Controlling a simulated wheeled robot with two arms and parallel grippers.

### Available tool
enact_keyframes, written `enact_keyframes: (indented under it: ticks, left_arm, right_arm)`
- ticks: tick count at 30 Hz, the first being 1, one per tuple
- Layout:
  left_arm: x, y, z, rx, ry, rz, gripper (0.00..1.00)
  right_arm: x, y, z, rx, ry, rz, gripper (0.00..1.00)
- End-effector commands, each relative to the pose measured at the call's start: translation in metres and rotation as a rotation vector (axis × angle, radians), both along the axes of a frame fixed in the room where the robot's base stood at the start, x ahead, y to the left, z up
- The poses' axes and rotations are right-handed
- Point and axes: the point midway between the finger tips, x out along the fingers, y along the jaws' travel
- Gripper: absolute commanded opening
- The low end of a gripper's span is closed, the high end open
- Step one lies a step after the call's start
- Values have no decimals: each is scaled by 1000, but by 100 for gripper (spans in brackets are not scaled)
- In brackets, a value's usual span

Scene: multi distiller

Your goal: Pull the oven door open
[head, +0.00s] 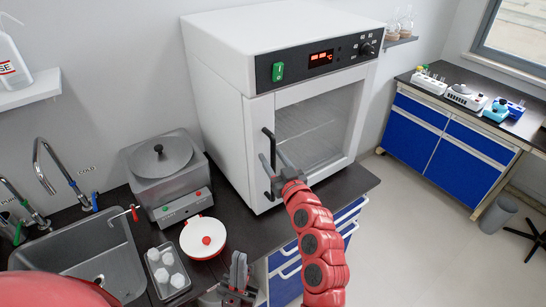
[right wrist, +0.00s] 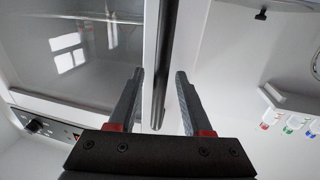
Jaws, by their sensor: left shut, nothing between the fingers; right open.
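The white oven (head: 225,85) stands on the dark counter with its glass-windowed door (head: 312,128) shut. A black vertical handle (head: 266,139) is on the door's left side. My right gripper (head: 271,163) is at the handle's lower part. In the right wrist view, the open fingers of the right gripper (right wrist: 160,90) are on either side of the dark handle bar (right wrist: 164,55), with gaps visible on both sides. My left gripper (head: 238,262) is shut and empty, low in the head view near the counter's front edge.
A grey lidded bath (head: 167,178), a white round pot with a red knob (head: 203,237) and a tray with white pieces (head: 167,270) are left of the oven. A sink (head: 85,262) is further left. Open floor lies right of the counter.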

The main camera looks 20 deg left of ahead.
Motion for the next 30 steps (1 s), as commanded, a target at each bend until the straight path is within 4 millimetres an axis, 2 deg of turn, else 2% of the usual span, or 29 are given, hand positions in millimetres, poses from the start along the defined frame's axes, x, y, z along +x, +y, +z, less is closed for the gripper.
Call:
enact_keyframes:
  ticks: [6, 8, 12, 15, 30]
  left_arm:
    - [0, 0, 0, 0, 0, 0, 0]
    - [0, 0, 0, 0, 0, 0, 0]
    - [0, 0, 0, 0, 0, 0, 0]
    - [0, 0, 0, 0, 0, 0, 0]
    - [0, 0, 0, 0, 0, 0, 0]
  right_arm:
    - [0, 0, 0, -1, 1, 0, 50]
    - [0, 0, 0, -1, 1, 0, 41]
    - [0, 0, -1, -1, 1, 0, 15]
    - [0, 0, 0, -1, 1, 0, 0]
    - [0, 0, -1, -1, 1, 1, 0]
